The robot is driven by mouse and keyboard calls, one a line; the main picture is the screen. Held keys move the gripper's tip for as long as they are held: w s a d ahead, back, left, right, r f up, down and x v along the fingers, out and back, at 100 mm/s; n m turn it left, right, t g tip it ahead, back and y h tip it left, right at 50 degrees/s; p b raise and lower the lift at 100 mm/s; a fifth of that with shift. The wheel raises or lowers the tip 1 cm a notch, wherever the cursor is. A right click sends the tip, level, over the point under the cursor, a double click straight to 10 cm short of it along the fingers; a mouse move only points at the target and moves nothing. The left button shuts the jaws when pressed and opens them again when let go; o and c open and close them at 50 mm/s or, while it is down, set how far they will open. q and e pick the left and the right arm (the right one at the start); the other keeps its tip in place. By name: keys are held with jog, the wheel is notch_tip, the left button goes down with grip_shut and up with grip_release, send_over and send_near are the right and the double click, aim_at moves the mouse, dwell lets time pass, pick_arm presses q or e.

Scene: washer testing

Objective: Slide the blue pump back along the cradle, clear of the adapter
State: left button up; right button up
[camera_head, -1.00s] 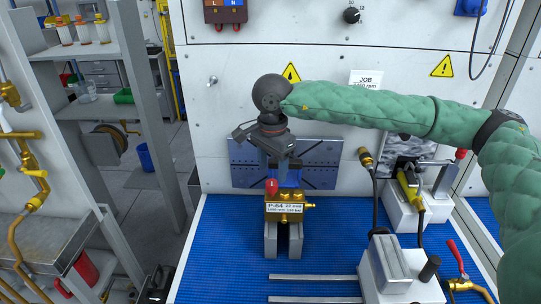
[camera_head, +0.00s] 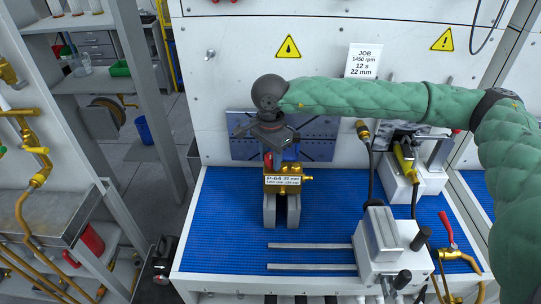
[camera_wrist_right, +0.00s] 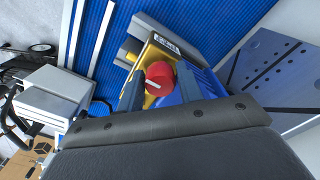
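The blue pump has a brass front block (camera_head: 289,184) labelled P-64, 22 mm. It sits on a grey cradle (camera_head: 282,209) on the blue mat. In the wrist view its blue body (camera_wrist_right: 207,87) and a red cap (camera_wrist_right: 158,74) show close to my fingers. My right gripper (camera_head: 275,153) comes down from above at the pump's top, behind the brass block. In the wrist view (camera_wrist_right: 160,92) its two fingers stand apart on either side of the red cap. Whether they press on the pump is not clear. I cannot pick out the adapter. My left gripper is out of view.
A drilled blue-grey plate (camera_head: 318,139) is on the wall behind the pump. A white box unit (camera_head: 366,249) and two metal rails (camera_head: 310,246) lie at the front. A hose with a brass fitting (camera_head: 361,126) stands to the right. Left of the cradle the mat (camera_head: 215,225) is clear.

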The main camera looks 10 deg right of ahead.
grip_shut()
dwell(1.1)
